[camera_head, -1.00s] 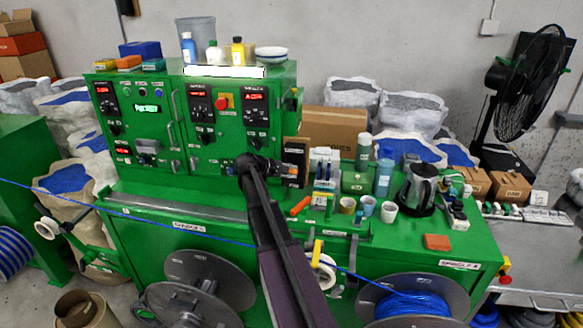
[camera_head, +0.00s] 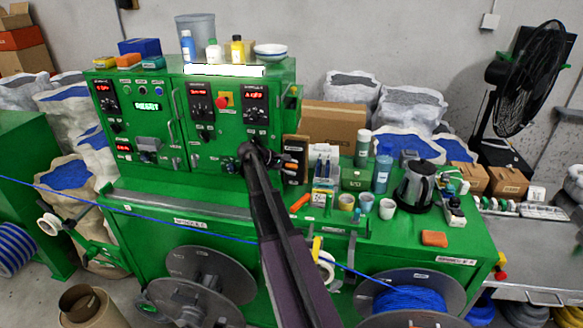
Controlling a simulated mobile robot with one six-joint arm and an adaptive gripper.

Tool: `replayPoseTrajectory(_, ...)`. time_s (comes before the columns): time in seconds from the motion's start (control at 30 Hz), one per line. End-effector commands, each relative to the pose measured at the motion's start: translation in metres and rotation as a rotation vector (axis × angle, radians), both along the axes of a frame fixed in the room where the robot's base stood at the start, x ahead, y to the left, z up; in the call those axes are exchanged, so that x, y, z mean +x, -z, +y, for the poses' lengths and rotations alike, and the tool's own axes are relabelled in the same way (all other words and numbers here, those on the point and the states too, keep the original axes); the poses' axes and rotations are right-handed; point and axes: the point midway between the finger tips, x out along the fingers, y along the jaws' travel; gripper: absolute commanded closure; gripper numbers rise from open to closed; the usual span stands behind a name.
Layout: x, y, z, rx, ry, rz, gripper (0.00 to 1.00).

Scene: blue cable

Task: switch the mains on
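A green control cabinet (camera_head: 180,125) stands on the green machine bench, with lit displays, knobs and a red stop button (camera_head: 222,102) on a yellow plate. A grey lever-like switch (camera_head: 148,143) sits low on its left door. A dark box with orange and light parts (camera_head: 294,160) stands at the cabinet's right edge. I cannot tell which control is the mains switch. My dark arm rises from the bottom centre, and my gripper (camera_head: 272,160) is at the cabinet's lower right, in front of or beside the dark box. Its fingers are too small and dark to read, and it hides part of the panel.
A blue cable (camera_head: 150,217) runs across the bench front to a blue spool (camera_head: 405,300). Cups, bottles (camera_head: 383,170) and a kettle (camera_head: 416,185) stand on the bench at right. An orange block (camera_head: 434,238) lies near the front right. A fan (camera_head: 530,80) stands behind.

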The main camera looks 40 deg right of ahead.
Motion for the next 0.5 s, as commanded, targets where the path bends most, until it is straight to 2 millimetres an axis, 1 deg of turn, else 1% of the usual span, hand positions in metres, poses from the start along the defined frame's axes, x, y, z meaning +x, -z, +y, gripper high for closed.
replayPoseTrajectory(0.5,0.0007,0.0005,0.0002,-0.013,-0.003,-0.008,0.39)
